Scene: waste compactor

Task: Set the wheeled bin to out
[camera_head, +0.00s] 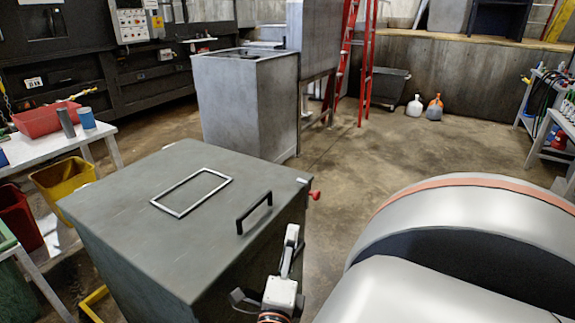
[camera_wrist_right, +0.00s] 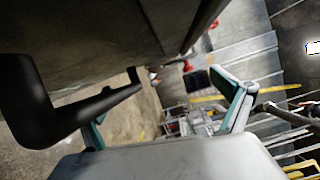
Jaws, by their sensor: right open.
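A large grey-green box with a flat top (camera_head: 125,210) stands directly in front of me; I take it for the compactor with the bin, but no wheels show. A pale rectangular frame (camera_head: 191,192) and a black handle (camera_head: 254,212) are on its top, and a red knob (camera_head: 315,195) is at its right edge. My right gripper (camera_head: 275,268) is low beside the near right face. In the right wrist view, my right gripper (camera_wrist_right: 165,105) is open, with a black bar handle (camera_wrist_right: 70,115) close by its left finger. Contact cannot be told. My left gripper is out of view.
A metal cabinet (camera_head: 248,105) stands behind the box, with a red ladder (camera_head: 368,60) beyond. A white table (camera_head: 60,142) with a red tray (camera_head: 46,119) is at left, near a yellow bin (camera_head: 63,182). Open floor lies right of the box.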

